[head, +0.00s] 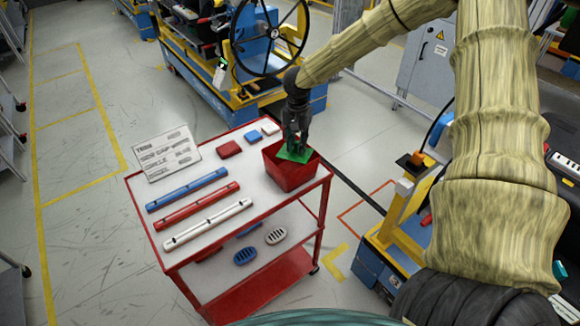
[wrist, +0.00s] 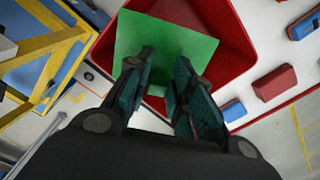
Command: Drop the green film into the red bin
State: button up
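The green film (head: 295,153) is a flat green sheet at the mouth of the red bin (head: 290,178), which stands on the right end of the cart top. In the wrist view the film (wrist: 165,35) covers part of the bin (wrist: 238,50) and reaches past its rim on the left. My gripper (head: 294,142) points down over the bin. In the wrist view my gripper's fingers (wrist: 162,68) are a little apart, with a small green part of the film between them, and appear shut on it. Much of the bin's inside is hidden.
The red cart (head: 320,182) carries a sign (head: 167,153), long blue, red and white bars, and small blocks left of the bin. Oval vents lie on its lower shelf. A blue and yellow workstation (head: 245,75) stands behind. Open floor lies to the left.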

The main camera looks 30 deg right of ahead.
jog(key=shift+o, duration=1.4)
notch_tip(320, 180, up, 8)
jog(key=shift+f, duration=0.25)
